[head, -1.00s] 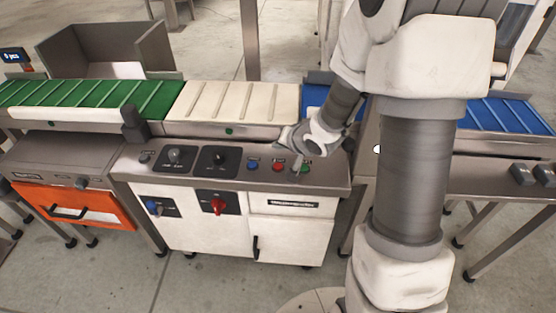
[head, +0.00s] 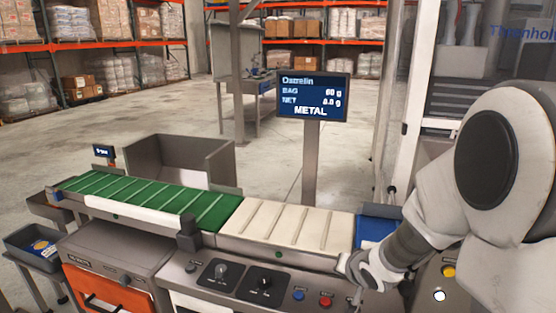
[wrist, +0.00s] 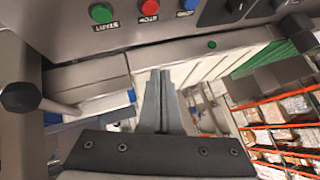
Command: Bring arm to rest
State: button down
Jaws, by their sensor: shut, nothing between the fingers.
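My gripper (head: 357,292) is shut and empty, by the right end of the control panel in the head view. In the wrist view its two fingers (wrist: 161,76) are together, pointing toward the panel and belt side. The wrist view shows a green START button (wrist: 102,13), a red STOP button (wrist: 148,8) and part of a blue button (wrist: 187,3). The head view shows the blue button (head: 299,295) and red button (head: 325,301) left of my gripper. The green button cannot be made out there. My arm comes in from the right and is bent.
The conveyor has a green belt (head: 150,195), a white belt (head: 290,225) and a blue belt (head: 372,231). A post-mounted display (head: 313,96) reads METAL. A grey open bin (head: 180,160) stands behind the green belt. An orange-fronted drawer (head: 95,290) is at lower left.

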jog(key=s+d+r+n+h, duration=0.1)
jog(key=s+d+r+h, duration=0.1)
jog(key=s+r, duration=0.45)
jog(key=s+a+r+n+g, duration=0.2)
jog(key=s+r, duration=0.3)
jog(key=s, duration=0.4)
jog(key=s+a+r+n+g, duration=0.15)
jog(key=s+r, duration=0.25)
jog(key=s, duration=0.4)
notch_tip(320, 180, up, 17)
jog(key=s+y+p, duration=0.1)
jog(key=p, duration=1.5)
jog(key=shift+s+a+p, duration=0.15)
jog(key=shift+a+p, duration=0.15)
jog(key=shift+p, duration=0.1)
jog(key=shift+d+f, duration=0.1)
jog(key=shift+f, duration=0.05)
